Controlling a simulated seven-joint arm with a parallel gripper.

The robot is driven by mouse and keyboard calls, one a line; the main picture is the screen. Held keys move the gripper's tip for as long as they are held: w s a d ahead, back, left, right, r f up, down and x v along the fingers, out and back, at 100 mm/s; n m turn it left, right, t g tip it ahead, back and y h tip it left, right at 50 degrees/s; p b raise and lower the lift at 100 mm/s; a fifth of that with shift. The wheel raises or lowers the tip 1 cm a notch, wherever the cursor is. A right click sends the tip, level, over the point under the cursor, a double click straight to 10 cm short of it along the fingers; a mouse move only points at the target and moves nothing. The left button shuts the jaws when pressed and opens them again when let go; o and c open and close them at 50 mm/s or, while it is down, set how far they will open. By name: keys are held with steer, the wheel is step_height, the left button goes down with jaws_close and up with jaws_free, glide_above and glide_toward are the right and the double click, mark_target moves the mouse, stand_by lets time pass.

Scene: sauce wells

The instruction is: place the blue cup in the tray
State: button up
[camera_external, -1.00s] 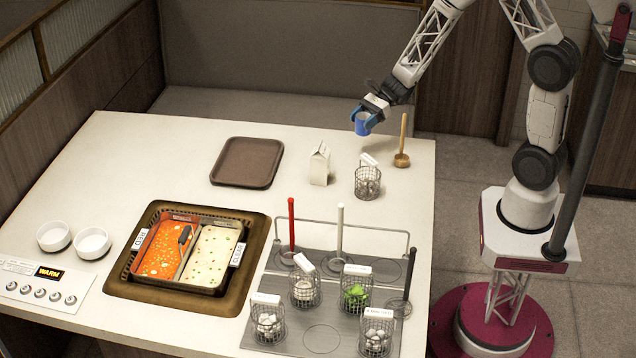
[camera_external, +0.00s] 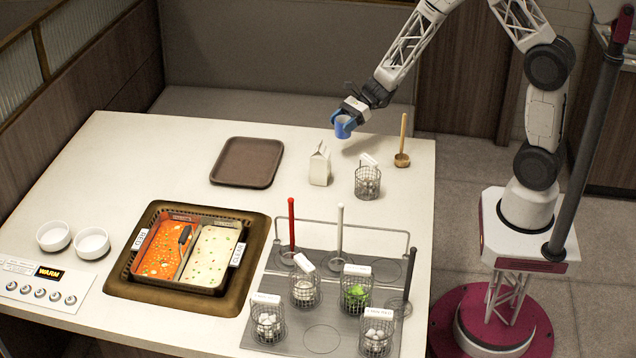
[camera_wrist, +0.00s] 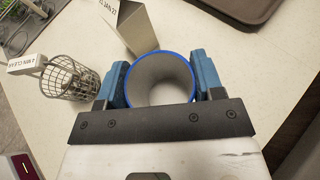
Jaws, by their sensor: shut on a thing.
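The blue cup (camera_external: 342,127) is held upright or nearly so in my gripper (camera_external: 349,116), above the back part of the counter. In the wrist view the cup (camera_wrist: 160,80) shows a blue rim and pale inside, with the blue fingers of my gripper (camera_wrist: 160,84) pressed on its two sides. The brown tray (camera_external: 247,161) lies flat and empty on the counter, to the left of the cup. Its corner shows at the top right of the wrist view (camera_wrist: 232,14). The cup is apart from the tray.
A white carton (camera_external: 320,165) stands between tray and cup. A wire basket (camera_external: 367,181) and a wooden-handled tool (camera_external: 402,150) stand to the right. A sauce pan unit (camera_external: 190,250), bowls (camera_external: 91,243) and several baskets are nearer the front.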

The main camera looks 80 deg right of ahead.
steer(key=w+a+f, duration=0.1)
steer(key=w+a, duration=0.2)
steer(key=w, duration=0.4)
steer(key=w+a+f, duration=0.2)
steer(key=w+a, duration=0.2)
steer(key=w, duration=0.4)
steer(key=shift+w+a, duration=0.15)
steer(key=shift+w, duration=0.05)
steer(key=shift+f, duration=0.1)
glide_above(250, 157)
steer(key=shift+f, duration=0.7)
steer(key=shift+f, duration=0.1)
steer(key=shift+f, duration=1.7)
steer(key=shift+f, duration=0.1)
